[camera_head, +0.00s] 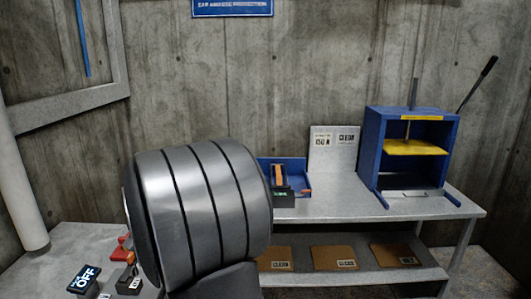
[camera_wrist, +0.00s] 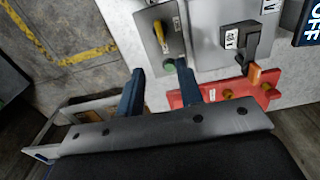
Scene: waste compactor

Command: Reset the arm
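My gripper (camera_wrist: 160,70) shows in the wrist view with its two dark blue fingers apart and nothing held between them. Its fingertips point toward a grey control box (camera_wrist: 160,40) with a yellow switch (camera_wrist: 160,32) and a green button (camera_wrist: 169,64). The green button appears between the fingertips; I cannot tell whether anything touches. In the head view my large grey arm link fills the lower middle, and the gripper is hidden.
In the head view, a grey bench (camera_head: 335,206) carries a blue press (camera_head: 374,130) with a yellow plate (camera_head: 415,148). An OFF sign (camera_head: 84,278) stands lower left. Concrete walls close the back.

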